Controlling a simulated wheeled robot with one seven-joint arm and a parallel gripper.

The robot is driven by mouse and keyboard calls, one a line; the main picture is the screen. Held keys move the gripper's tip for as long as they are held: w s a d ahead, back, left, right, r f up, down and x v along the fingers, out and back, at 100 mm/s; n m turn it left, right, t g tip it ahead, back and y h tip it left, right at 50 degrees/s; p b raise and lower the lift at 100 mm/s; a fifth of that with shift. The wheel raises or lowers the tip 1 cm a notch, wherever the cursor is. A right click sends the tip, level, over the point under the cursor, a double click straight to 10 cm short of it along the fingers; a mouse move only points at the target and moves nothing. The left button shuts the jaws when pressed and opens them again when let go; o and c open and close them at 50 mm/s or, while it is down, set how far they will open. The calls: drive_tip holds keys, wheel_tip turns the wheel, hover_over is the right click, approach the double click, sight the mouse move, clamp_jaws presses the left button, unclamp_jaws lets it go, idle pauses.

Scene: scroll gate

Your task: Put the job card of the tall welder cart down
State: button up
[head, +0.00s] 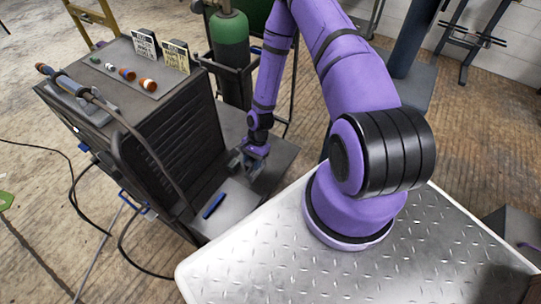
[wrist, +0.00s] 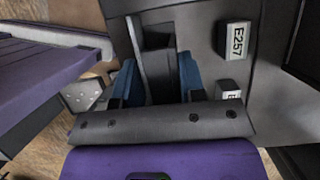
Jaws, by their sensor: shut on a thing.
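The tall dark welder cart (head: 165,130) stands at the left in the head view. I cannot tell whether this piece is a job card. Its lower end is hidden behind the gripper body.
A green cylinder (head: 231,45) stands behind the cart. A blue object (head: 213,206) lies on its front ledge. Cables (head: 75,190) trail on the floor.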

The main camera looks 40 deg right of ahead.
hover_over(272, 165)
drive_tip(key=shift+d+f, duration=0.1)
drive_tip(key=shift+f, duration=2.1)
drive_tip(key=o, duration=0.9)
drive_tip(key=shift+f, duration=0.1)
